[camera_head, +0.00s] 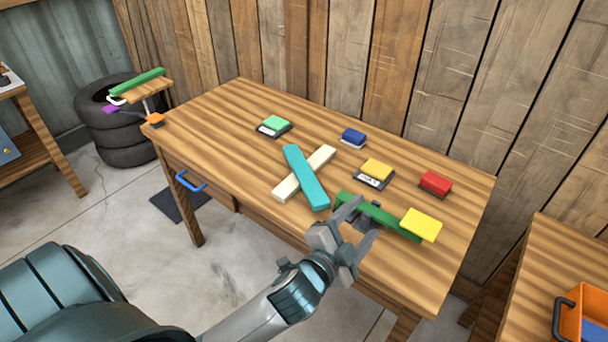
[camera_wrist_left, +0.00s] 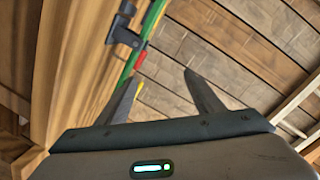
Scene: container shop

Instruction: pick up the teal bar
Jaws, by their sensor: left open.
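The teal bar (camera_head: 306,178) lies on the wooden table, crossed over a cream bar (camera_head: 287,188) in an X. My left gripper (camera_head: 361,222) is open at the table's front edge, right of and nearer than the teal bar, apart from it. Its fingers overlap a green bar (camera_head: 398,224) in the head view; I cannot tell if they touch it. In the left wrist view the open fingers (camera_wrist_left: 165,92) show nothing clearly held between them. A thin green strip (camera_wrist_left: 125,72) runs past the left finger there. My right gripper is not in view.
On the table (camera_head: 225,120) are a green block (camera_head: 275,123), blue block (camera_head: 353,136), yellow block (camera_head: 376,168), red block (camera_head: 435,184) and a yellow block (camera_head: 421,225) at the green bar's right end. The table's left part is mostly clear. An orange crate (camera_head: 571,318) stands at right.

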